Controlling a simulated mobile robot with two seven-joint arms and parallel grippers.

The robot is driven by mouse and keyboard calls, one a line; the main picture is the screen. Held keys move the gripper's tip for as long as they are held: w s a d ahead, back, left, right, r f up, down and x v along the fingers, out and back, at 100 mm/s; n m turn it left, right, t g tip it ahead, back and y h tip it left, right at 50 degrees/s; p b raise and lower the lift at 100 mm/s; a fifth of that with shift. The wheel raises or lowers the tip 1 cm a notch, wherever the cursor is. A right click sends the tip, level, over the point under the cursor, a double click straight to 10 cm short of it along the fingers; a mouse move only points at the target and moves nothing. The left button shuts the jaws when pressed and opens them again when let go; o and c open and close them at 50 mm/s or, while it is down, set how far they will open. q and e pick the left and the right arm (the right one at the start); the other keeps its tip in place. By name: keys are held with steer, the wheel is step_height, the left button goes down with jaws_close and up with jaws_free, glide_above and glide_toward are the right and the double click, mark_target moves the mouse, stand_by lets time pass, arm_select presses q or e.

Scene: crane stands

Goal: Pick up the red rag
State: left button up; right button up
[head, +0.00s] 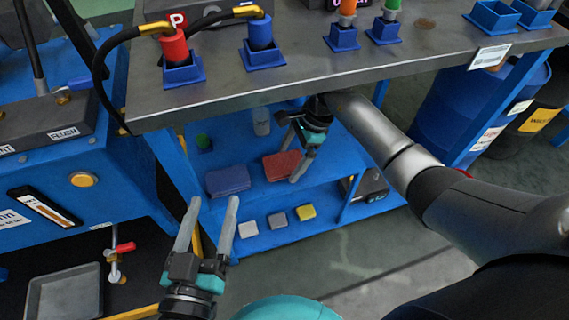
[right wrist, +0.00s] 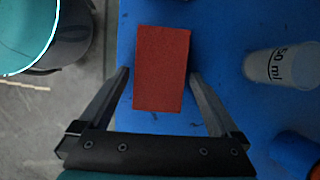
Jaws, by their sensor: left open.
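The red rag (head: 278,165) is a flat folded rectangle on the blue shelf (head: 330,165) under the grey bench top. My right gripper (head: 300,152) is over it, partly covering its right side in the head view. In the right wrist view the rag (right wrist: 162,66) lies between the two fingertips of the right gripper (right wrist: 160,74), one finger along each long side. The fingers are apart, and a narrow gap shows on the left; contact on the right is hard to tell. My left gripper (head: 215,200) is open and empty in front of the shelf.
A blue folded rag (head: 228,181) lies left of the red one. A bottle (head: 261,122) stands behind; it also shows in the right wrist view (right wrist: 284,66). Grey and yellow blocks (head: 305,212) sit on the lower shelf. The bench top (head: 320,72) overhangs the arm.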

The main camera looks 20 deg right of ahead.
steer(key=c, duration=1.2)
steer(key=shift+r, duration=0.2)
